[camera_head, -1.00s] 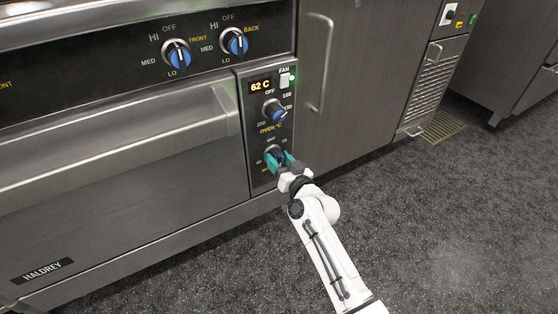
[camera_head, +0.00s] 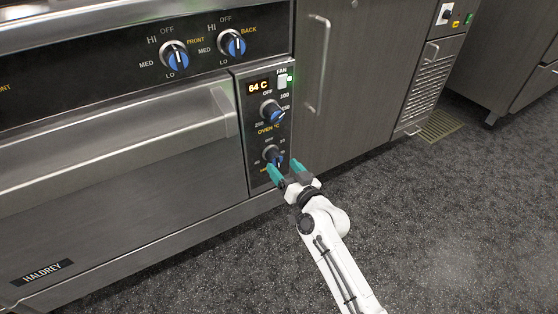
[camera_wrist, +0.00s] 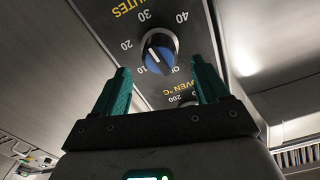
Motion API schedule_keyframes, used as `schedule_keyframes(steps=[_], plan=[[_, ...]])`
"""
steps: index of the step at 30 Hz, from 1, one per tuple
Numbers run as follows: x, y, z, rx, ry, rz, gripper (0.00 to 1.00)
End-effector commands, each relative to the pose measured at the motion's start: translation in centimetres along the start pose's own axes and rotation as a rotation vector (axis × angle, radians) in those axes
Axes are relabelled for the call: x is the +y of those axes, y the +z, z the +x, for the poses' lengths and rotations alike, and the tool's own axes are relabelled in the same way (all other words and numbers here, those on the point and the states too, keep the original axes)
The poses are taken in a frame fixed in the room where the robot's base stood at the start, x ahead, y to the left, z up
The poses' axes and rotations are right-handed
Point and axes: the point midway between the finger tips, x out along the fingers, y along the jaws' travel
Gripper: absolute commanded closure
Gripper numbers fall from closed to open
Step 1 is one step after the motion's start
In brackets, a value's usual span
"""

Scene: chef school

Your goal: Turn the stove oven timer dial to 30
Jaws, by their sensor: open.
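The timer dial (camera_head: 271,153) is a dark knob with a blue face, low on the oven's control panel. In the wrist view the timer dial (camera_wrist: 159,53) shows close up and upside down, with 10, 20, 30 and 40 around it and "MINUTES" beside it. Its pale pointer mark seems to lie towards the 20 side, but I cannot read it exactly. My gripper (camera_head: 284,167) has teal fingers and is open and empty, just in front of and below the dial. In the wrist view the dial lies beyond and between the fingertips (camera_wrist: 159,67), apart from them.
The oven temperature dial (camera_head: 272,111) sits just above the timer dial, under a display (camera_head: 260,86) reading 64 C. Two burner knobs (camera_head: 176,56) are higher up. A cabinet door with a handle (camera_head: 322,65) is to the right. The floor in front is clear.

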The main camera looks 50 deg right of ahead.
Motion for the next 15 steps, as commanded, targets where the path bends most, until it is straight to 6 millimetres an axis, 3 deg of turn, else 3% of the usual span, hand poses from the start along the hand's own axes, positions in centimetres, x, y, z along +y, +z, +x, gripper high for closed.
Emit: schedule_keyframes(steps=[6,15], plan=[[0.0,0.0,-4.0,-0.001,0.0,-0.002,0.26],[0.0,-0.1,-6.3,0.001,0.0,-0.001,0.26]])
